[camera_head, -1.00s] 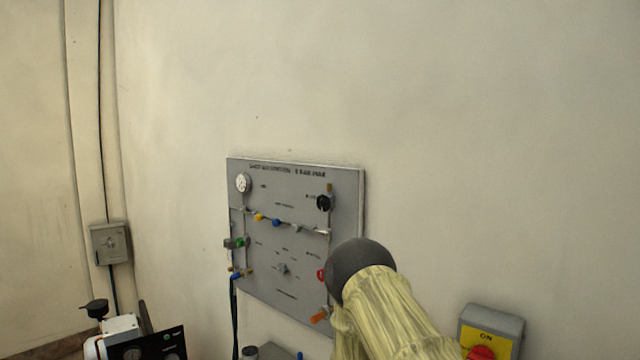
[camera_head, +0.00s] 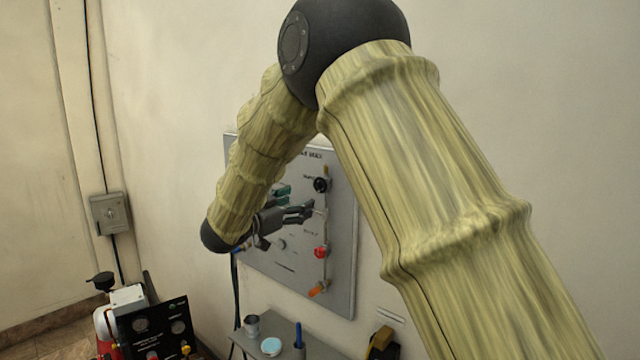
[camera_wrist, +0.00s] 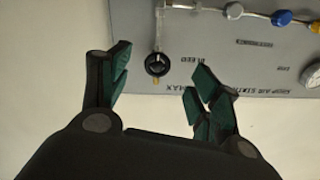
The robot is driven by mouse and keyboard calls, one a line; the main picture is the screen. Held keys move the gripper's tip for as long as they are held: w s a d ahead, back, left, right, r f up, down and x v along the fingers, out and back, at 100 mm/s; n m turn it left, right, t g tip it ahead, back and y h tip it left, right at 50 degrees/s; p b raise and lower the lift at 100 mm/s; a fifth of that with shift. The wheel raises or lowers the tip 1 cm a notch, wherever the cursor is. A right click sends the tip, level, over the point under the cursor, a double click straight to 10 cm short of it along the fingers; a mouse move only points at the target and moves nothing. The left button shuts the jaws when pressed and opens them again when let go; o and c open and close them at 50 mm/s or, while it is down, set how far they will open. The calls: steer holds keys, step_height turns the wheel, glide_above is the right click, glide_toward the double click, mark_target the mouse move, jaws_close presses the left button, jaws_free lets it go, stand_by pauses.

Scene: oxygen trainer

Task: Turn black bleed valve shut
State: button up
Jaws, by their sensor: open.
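The black bleed valve (camera_head: 321,184) is a round black knob at the upper right of the grey wall panel (camera_head: 341,270). In the wrist view the black valve (camera_wrist: 158,63) appears upside down with the panel, between and beyond my fingertips. My gripper (camera_wrist: 158,72) is open and empty, with a finger on either side of the valve in that picture. In the head view my gripper (camera_head: 308,212) is in front of the panel, just below and left of the valve. I cannot tell how far it stands off the panel. My arm hides the panel's upper left.
A red valve handle (camera_head: 320,252) and an orange one (camera_head: 318,289) sit lower on the panel's right side. A thin pipe with a blue knob (camera_wrist: 282,17) runs across the panel. A small shelf (camera_head: 290,345) with cups stands below. A grey box (camera_head: 110,213) hangs on the left wall.

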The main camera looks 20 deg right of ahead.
mark_target(319, 184)
steer(key=shift+m+g, duration=0.3)
steer(key=shift+m, duration=0.1)
steer(key=w+d+r+p, duration=0.1)
steer(key=d, duration=0.1)
steer(key=w+d+r+p, duration=0.1)
steer(key=w+d+p, duration=0.1)
steer(key=w+d+r+p, duration=0.1)
steer(key=d+p, duration=0.1)
steer(key=d, duration=0.1)
steer(key=shift+w, duration=0.35)
steer(key=shift+p+x, duration=0.35)
steer(key=shift+x, duration=0.55)
steer(key=shift+f, duration=0.1)
steer(key=c, duration=1)
